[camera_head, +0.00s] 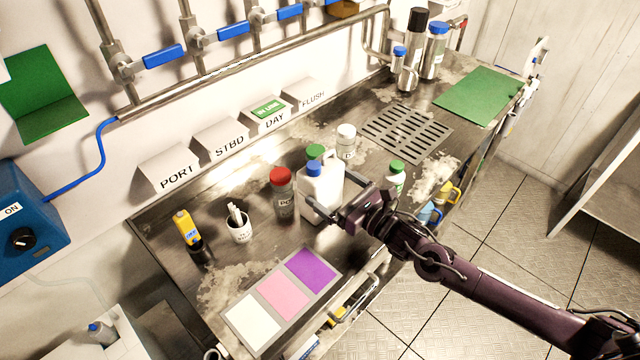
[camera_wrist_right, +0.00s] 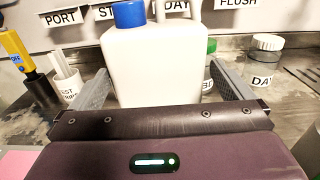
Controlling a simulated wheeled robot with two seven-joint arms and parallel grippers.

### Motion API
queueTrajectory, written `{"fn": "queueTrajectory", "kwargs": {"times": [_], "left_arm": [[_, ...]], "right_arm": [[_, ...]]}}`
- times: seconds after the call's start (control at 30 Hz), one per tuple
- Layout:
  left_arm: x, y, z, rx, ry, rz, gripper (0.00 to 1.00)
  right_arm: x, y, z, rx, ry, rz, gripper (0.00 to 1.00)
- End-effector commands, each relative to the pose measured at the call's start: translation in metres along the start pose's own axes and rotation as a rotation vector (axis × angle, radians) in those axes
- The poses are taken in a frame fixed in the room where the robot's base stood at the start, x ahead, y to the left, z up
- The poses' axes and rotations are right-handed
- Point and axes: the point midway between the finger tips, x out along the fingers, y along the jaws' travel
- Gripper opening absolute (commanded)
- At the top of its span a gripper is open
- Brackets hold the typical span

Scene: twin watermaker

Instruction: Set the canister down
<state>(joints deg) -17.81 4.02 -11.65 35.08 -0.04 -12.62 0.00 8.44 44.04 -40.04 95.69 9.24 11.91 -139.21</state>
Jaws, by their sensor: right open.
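The canister (camera_head: 322,190) is a white jug with a blue cap, standing upright on the steel worktop (camera_head: 250,265). In the right wrist view the canister (camera_wrist_right: 152,70) stands straight ahead, between the two fingers. My right gripper (camera_head: 345,208) is open around the canister's sides, with one finger on each side; I cannot tell whether either finger touches it. The canister's lower front is hidden by the gripper body in the wrist view. My left gripper is not in view.
Close to the canister are a red-capped bottle (camera_head: 282,195) on the left, a white-capped jar (camera_head: 346,142) behind and a green-capped bottle (camera_head: 394,180) on the right. A test strip cup (camera_head: 239,226) and a yellow meter (camera_head: 187,229) stand further left. A colour card (camera_head: 282,292) lies in front.

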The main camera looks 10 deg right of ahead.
Motion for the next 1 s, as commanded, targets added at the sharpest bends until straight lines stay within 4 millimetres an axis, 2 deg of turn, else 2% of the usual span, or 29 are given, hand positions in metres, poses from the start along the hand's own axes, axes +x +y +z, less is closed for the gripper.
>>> {"fn": "queueTrajectory", "kwargs": {"times": [0.17, 0.33, 0.5, 0.77, 0.87, 1.0], "left_arm": [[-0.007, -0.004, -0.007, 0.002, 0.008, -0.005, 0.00], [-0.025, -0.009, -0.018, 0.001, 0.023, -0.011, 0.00], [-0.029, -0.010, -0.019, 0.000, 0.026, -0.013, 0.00], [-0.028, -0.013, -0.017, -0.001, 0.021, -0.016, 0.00], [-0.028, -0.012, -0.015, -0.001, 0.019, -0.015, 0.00], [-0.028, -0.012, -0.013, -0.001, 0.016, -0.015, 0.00]], "right_arm": [[0.012, 0.001, 0.002, 0.003, 0.000, 0.000, 1.00], [0.037, 0.003, 0.007, 0.004, -0.002, 0.000, 1.00], [0.055, 0.003, 0.003, 0.003, 0.001, 0.000, 1.00], [0.058, 0.003, 0.001, 0.001, 0.001, 0.001, 1.00], [0.058, 0.003, 0.001, 0.001, 0.001, 0.001, 0.91], [0.058, 0.003, 0.001, 0.001, 0.001, 0.001, 0.72]]}}
